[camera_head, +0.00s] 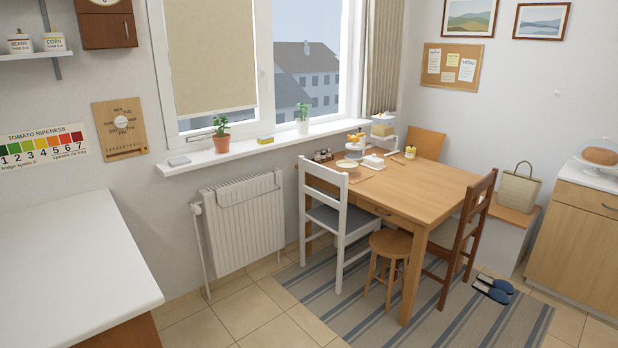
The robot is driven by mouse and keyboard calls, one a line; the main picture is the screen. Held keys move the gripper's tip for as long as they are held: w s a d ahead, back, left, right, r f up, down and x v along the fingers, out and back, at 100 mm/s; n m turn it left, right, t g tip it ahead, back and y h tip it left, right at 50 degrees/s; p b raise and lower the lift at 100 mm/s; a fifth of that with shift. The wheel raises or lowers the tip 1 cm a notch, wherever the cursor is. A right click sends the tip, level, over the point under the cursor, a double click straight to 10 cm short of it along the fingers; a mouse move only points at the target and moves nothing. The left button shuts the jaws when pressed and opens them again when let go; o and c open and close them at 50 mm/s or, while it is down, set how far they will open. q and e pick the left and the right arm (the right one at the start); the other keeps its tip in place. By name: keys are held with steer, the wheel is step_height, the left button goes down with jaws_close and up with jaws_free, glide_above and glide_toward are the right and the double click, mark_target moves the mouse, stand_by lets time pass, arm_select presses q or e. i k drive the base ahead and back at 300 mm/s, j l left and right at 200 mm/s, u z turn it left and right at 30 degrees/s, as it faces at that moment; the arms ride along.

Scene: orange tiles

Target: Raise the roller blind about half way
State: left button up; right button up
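The beige roller blind (211,55) hangs over the left window pane. Its bottom edge is low, a little above the sill, with a narrow strip of glass showing below it. The top of the blind is cut off by the picture's upper edge. I cannot make out a pull chain or cord. The right pane (305,60) is uncovered and shows a building outside. Neither of my grippers is in view.
The white sill (240,150) holds potted plants (221,135) and small items. A radiator (243,220) is below it. A white counter (70,265) stands at left, a dining table (440,195) with chairs at right. Tiled floor (225,318) lies between.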

mark_target(193, 115)
steer(key=i+l+u, duration=0.1)
steer(key=i+u, duration=0.15)
steer(key=i, duration=0.3)
steer(key=i+l+u, duration=0.25)
steer(key=i, duration=0.35)
steer(key=i+l+u, duration=0.2)
steer(key=i, duration=0.35)
steer(key=i+l+u, duration=0.25)
steer(key=i+l, duration=0.2)
steer(key=i, duration=0.05)
